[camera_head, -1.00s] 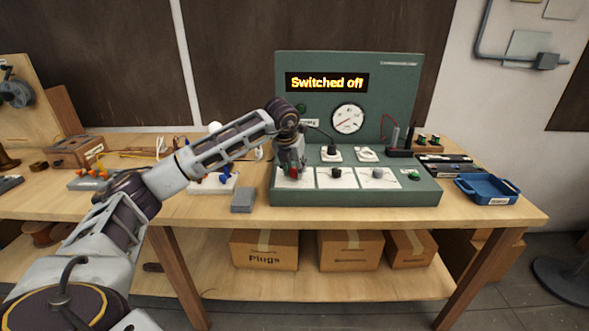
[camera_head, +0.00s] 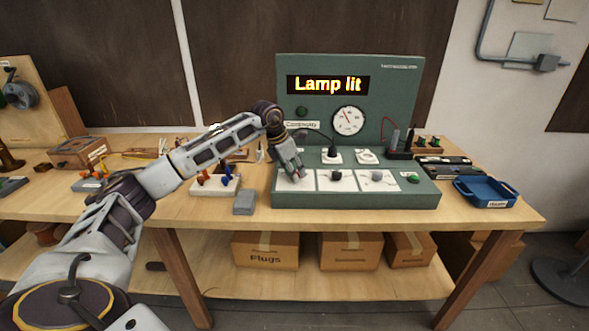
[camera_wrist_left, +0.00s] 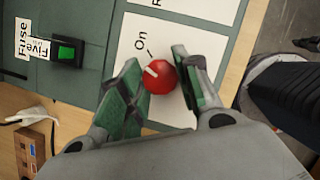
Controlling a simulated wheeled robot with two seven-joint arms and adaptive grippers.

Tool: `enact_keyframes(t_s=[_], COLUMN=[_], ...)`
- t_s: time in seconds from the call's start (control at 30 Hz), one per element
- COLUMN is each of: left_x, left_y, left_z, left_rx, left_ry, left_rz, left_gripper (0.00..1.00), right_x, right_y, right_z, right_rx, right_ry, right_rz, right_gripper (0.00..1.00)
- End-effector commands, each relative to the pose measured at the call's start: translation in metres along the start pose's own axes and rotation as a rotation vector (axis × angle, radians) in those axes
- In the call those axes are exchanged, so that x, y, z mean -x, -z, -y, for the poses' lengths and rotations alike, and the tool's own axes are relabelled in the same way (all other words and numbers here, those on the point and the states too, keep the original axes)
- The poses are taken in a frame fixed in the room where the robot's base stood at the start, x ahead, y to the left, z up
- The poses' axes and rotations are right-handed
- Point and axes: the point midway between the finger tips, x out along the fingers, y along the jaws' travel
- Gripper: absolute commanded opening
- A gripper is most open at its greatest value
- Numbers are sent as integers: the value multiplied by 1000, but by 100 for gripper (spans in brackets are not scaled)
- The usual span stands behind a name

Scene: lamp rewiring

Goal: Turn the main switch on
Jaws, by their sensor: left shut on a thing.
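The main switch is a red knob (camera_wrist_left: 160,77) on a white plate of the green test panel (camera_head: 350,201). In the left wrist view its white pointer line aims toward the word "On". My left gripper (camera_wrist_left: 158,80) is shut on the red knob, with a green-padded finger on each side of it. In the head view my left gripper (camera_head: 292,174) is at the panel's left white plate and hides most of the knob. The display (camera_head: 328,84) reads "Lamp lit", and the gauge (camera_head: 348,120) needle points up and left. My right gripper is not in view.
More knobs, a black one (camera_head: 336,176) and a grey one (camera_head: 377,175), sit right of my gripper. A black plug (camera_head: 332,153) stands behind them. A blue tray (camera_head: 486,192) is at the right. A grey block (camera_head: 244,202) lies left of the panel.

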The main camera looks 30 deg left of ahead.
Motion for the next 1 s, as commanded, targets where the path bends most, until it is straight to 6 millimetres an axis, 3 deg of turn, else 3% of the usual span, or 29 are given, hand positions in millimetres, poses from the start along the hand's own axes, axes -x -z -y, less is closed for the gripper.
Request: enact_keyframes(t_s=[0.4,1.0], left_x=[3,1], left_y=[-2,-2], left_z=[-3,-3], left_rx=[-242,-393], left_ry=[99,159], left_rz=[4,3], left_gripper=[9,9], right_x=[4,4], right_y=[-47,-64], right_z=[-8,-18], right_rx=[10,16], right_ry=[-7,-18], right_rz=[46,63], right_gripper=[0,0])
